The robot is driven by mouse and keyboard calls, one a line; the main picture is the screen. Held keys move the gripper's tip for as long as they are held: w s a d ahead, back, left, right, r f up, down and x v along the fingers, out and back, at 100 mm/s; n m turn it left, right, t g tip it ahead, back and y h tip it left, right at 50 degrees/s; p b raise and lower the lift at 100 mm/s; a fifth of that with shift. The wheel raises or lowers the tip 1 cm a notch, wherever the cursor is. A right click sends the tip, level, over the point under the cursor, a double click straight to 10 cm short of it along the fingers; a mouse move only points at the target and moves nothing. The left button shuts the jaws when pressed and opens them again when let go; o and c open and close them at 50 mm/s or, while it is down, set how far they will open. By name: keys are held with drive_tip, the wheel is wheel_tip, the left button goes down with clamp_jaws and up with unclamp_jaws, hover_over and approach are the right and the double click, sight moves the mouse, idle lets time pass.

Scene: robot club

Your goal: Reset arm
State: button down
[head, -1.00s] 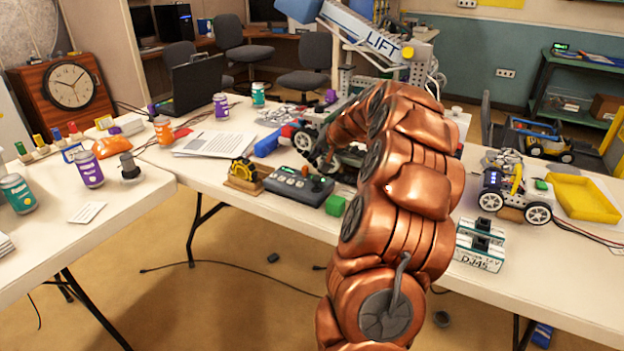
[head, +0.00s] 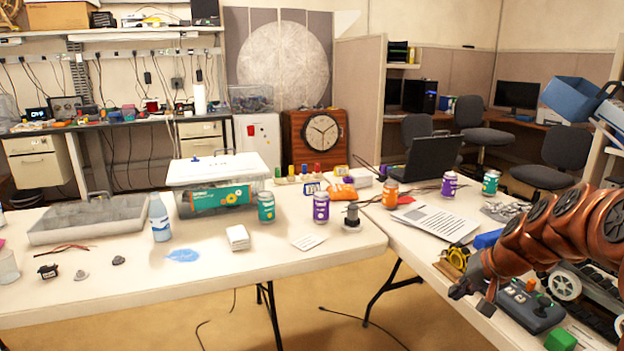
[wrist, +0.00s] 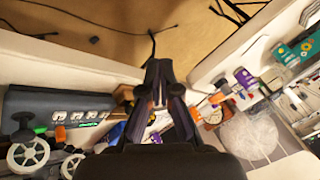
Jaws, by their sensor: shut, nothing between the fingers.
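My copper arm (head: 545,240) reaches in from the right edge of the head view. My gripper (head: 468,292) is at its end, dark, above the front edge of the right-hand table, near a grey control box (head: 528,305). In the wrist view my gripper (wrist: 158,68) has its two fingers together with nothing between them. The control box also shows in the wrist view (wrist: 70,103), left of the fingers.
A green cube (head: 560,340) and a yellow-black gear piece (head: 457,257) lie near the gripper. Cans, a laptop (head: 425,158) and papers (head: 437,220) stand farther back. The left table (head: 260,270) holds a grey tray (head: 90,220) and a blue-white bottle (head: 159,218). Floor shows between the tables.

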drive_tip(key=s+a+f+n+g, duration=0.3)
drive_tip(key=s+a+n+g, duration=0.15)
drive_tip(key=s+a, duration=1.2)
drive_tip(key=s+f+n+g+h, duration=0.1)
drive_tip(key=s+g, duration=0.1)
drive_tip(key=s, duration=0.8)
drive_tip(key=s+f+g+h, duration=0.2)
drive_tip(key=s, duration=0.7)
wheel_tip(320, 180, up, 18)
drive_tip(key=t+p, duration=0.1)
drive_tip(key=p, duration=1.5)
drive_tip(key=shift+w+a+p, duration=0.2)
drive_tip(key=shift+w+p, duration=0.1)
drive_tip(key=shift+p, duration=0.05)
